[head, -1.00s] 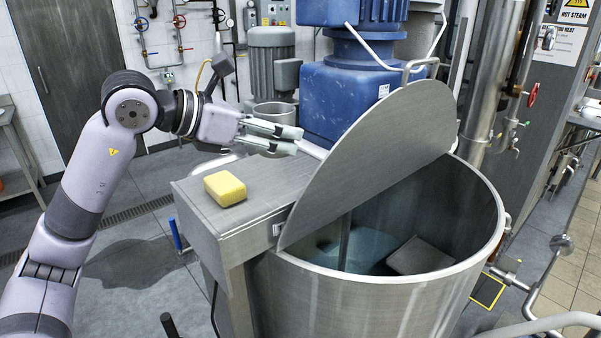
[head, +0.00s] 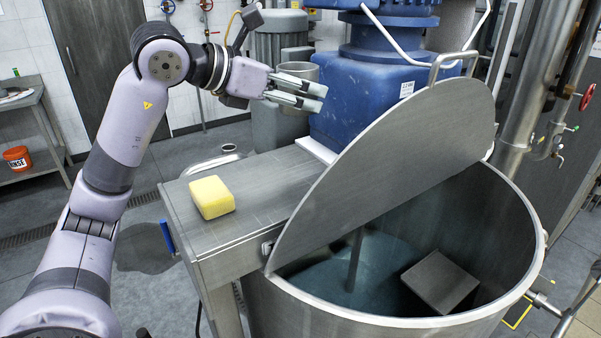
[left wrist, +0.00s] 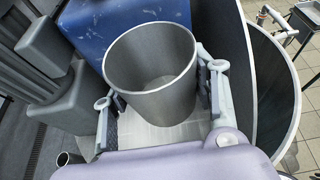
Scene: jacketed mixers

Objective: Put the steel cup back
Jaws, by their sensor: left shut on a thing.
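The steel cup (head: 299,72) is a plain grey metal cup with an open top. My left gripper (head: 311,96) is shut on it, with its fingers at the cup's sides. In the head view the cup is raised above the steel shelf beside the mixer, in front of the blue housing, and the fingers partly hide it. In the left wrist view the cup (left wrist: 152,75) is between the two fingers and looks empty, and its rim is clear. My right gripper is not in view.
A yellow sponge (head: 211,197) lies on the steel shelf (head: 262,186); the rest of its top is clear. The mixer's half lid (head: 400,165) stands tilted up beside the open vessel (head: 350,318). A blue motor housing (head: 350,105) is behind.

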